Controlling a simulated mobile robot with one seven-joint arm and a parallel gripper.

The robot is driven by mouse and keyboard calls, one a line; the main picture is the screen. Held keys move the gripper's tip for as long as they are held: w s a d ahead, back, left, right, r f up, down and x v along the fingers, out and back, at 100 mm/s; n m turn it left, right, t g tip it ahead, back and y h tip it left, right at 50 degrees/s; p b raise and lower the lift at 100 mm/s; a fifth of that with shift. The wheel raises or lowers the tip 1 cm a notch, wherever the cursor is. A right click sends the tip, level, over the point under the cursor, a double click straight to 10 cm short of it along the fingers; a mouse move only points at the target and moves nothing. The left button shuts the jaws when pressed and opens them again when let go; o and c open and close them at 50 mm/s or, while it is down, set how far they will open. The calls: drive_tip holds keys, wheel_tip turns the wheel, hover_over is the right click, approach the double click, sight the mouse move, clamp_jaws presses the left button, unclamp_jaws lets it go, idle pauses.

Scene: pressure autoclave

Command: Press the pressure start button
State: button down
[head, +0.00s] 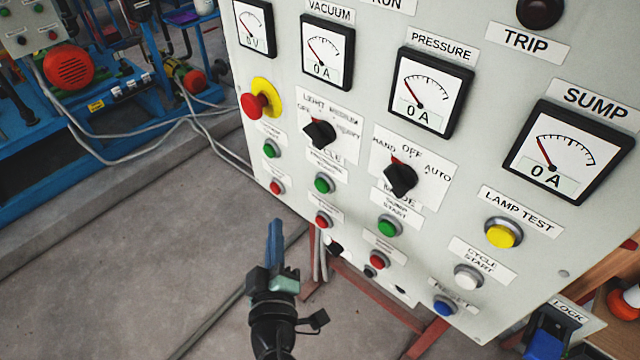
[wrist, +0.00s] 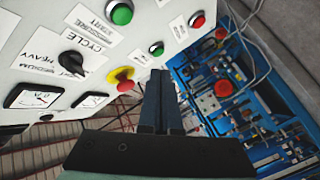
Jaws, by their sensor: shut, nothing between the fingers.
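The pressure start button is the green button (head: 324,183) below the cycle selector in the head view. In the wrist view this green button (wrist: 121,13) is at the top, beside its "PRESSURE START" label (wrist: 100,27). My gripper (head: 275,226) is shut and empty, with its fingers pointing up, low and left of the button in the head view. In the wrist view the closed fingers (wrist: 160,74) are apart from the button, which is up and to their left. No contact with the panel shows.
Another green button (head: 271,148) and a red button (head: 277,187) are left of it. A red button (head: 322,221) is below it. The red emergency stop (head: 257,104) sticks out at upper left. Open floor (head: 130,240) lies left of the panel (head: 470,170).

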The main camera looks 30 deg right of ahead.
sight(322, 186)
drive_tip(key=w+d+p, duration=0.3)
drive_tip(key=d, duration=0.5)
drive_tip(key=shift+d, duration=0.15)
idle(2.0)
drive_tip(key=shift+w+d+p, duration=0.15)
drive_tip(key=shift+d+p, duration=0.15)
drive_tip(key=shift+d, duration=0.1)
drive_tip(key=shift+w+d, duration=0.15)
drive_tip(key=shift+d, duration=0.3)
idle(0.6)
idle(0.4)
drive_tip(key=shift+s+a, duration=0.35)
drive_tip(key=shift+a, duration=0.5)
